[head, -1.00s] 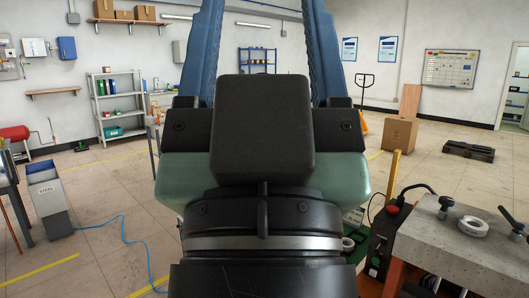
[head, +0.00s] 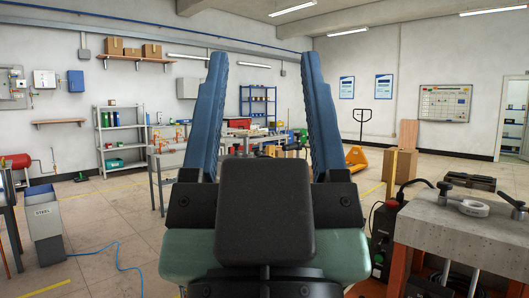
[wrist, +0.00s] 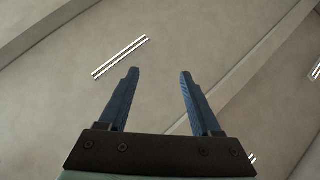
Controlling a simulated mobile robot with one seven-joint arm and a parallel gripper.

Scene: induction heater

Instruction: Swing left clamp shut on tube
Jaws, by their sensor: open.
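My gripper (head: 265,60) is open and empty, its two blue fingers pointing up and away in the middle of the head view. In the wrist view my gripper (wrist: 160,73) shows nothing between its fingers, only the ceiling beyond. A pale ring, seemingly the tube's end (head: 474,208), lies on top of a grey block (head: 455,233) at the right. A clamp with a dark knob, probably the left clamp (head: 445,188), stands at the ring's left. Another dark-handled clamp (head: 515,204) is at its right. Whether either clamp touches the tube is too small to tell. My gripper is well left of them.
A black control box with a red button (head: 389,235) stands left of the block, with a cable above it. A cardboard box (head: 400,168) is on the floor behind. A grey steel bin (head: 43,225) stands at the left. The floor between is largely open.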

